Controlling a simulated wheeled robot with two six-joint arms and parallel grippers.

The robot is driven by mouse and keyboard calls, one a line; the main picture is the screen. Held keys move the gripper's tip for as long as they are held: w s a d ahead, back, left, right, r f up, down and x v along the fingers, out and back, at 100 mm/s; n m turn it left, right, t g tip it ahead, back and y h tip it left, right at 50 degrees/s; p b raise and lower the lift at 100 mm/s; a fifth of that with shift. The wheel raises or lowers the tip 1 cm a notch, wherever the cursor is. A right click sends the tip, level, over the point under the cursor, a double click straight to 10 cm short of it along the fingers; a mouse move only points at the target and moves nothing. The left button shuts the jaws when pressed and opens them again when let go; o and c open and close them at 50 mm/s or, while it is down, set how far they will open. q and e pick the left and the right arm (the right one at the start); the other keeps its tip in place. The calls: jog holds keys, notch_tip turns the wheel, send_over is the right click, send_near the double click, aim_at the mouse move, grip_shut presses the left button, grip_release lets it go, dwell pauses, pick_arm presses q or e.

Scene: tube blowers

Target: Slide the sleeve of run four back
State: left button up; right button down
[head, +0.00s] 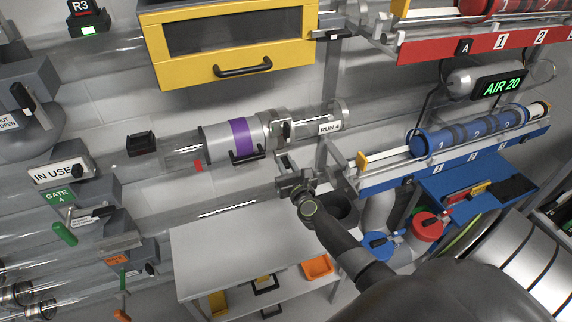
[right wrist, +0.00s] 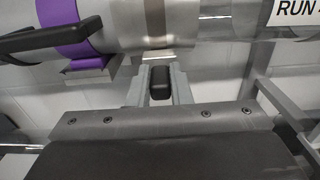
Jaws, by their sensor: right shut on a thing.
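The sleeve of run four (head: 217,143) is a silver cylinder with a purple band (head: 240,137) and a black bar handle (head: 247,156), around a clear horizontal tube. In the right wrist view the purple band (right wrist: 66,15) and black handle (right wrist: 45,40) are at upper left. A metal collar with a latch (head: 283,129) sits at the sleeve's right end. My right gripper (head: 285,162) is just below the collar. In the right wrist view its fingers (right wrist: 158,84) are shut on a small black grip (right wrist: 160,80) under the collar's metal tab. My left gripper is out of view.
A RUN 4 label (head: 330,128) hangs right of the collar. A yellow-framed cabinet (head: 238,72) is above. A blue rack (head: 455,160) with blue canisters is to the right. A grey table (head: 220,250) stands below. A GATE 4 box (head: 75,196) is at left.

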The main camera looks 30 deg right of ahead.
jog(key=d, duration=0.2)
jog(key=s+d+b, duration=0.1)
jog(key=d, duration=0.2)
jog(key=shift+s, duration=0.1)
jog(key=c, duration=1.6)
grip_release()
jog(key=shift+d, duration=0.15)
jog(key=shift+o, duration=1.4)
jog(key=shift+s+d, duration=0.15)
